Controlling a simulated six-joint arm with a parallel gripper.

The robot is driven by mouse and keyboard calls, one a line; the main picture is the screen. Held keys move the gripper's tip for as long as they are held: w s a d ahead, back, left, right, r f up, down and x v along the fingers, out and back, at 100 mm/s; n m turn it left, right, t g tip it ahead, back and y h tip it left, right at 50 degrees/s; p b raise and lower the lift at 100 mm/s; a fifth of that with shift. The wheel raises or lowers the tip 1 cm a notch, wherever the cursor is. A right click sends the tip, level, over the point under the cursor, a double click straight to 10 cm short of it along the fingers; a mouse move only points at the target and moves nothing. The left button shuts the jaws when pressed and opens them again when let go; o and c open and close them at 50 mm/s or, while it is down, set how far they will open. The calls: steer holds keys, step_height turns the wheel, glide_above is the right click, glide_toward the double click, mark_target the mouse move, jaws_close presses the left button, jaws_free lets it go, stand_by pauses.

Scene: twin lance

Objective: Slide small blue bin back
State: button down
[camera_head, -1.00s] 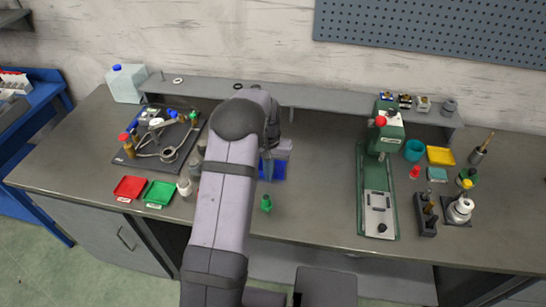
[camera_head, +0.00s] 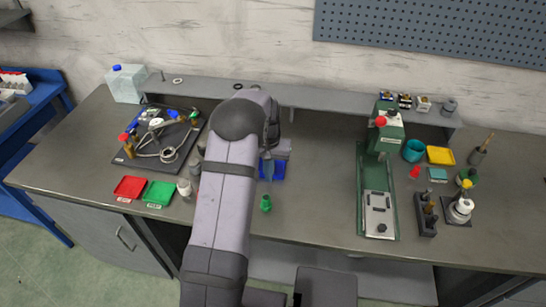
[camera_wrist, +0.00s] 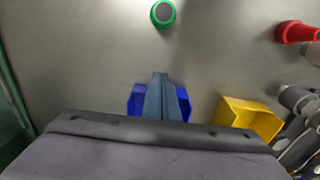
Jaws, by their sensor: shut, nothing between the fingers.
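The small blue bin (camera_head: 279,171) sits on the bench in the middle, partly hidden by my arm and gripper in the head view. In the wrist view the blue bin (camera_wrist: 137,103) shows on both sides of my fingers, which cover its middle. My gripper (camera_head: 268,178) is shut and empty, pointing down at the bin. In the wrist view its closed fingertips (camera_wrist: 160,76) overlap the bin's near side. I cannot tell whether they touch the bin.
A green round piece (camera_head: 265,203) stands in front of the bin. A yellow bin (camera_wrist: 247,117) lies beside the blue one in the wrist view. A green press (camera_head: 378,190) stands to the right, with clear bench between. A raised shelf (camera_head: 320,98) runs along the back.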

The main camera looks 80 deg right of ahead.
steer(key=shift+f+b, duration=0.55)
steer(key=shift+f, duration=0.6)
stand_by(0.9)
steer(key=shift+r+p, duration=0.25)
steer(key=shift+p, duration=0.05)
stand_by(0.7)
steer(key=shift+d, duration=0.95)
steer(key=shift+d, duration=0.1)
steer(key=shift+w+d, duration=0.1)
steer(key=shift+d, duration=0.8)
steer(key=shift+d, duration=0.15)
steer(key=shift+w+d, duration=0.1)
steer(key=shift+d, duration=0.75)
steer(key=shift+d, duration=0.15)
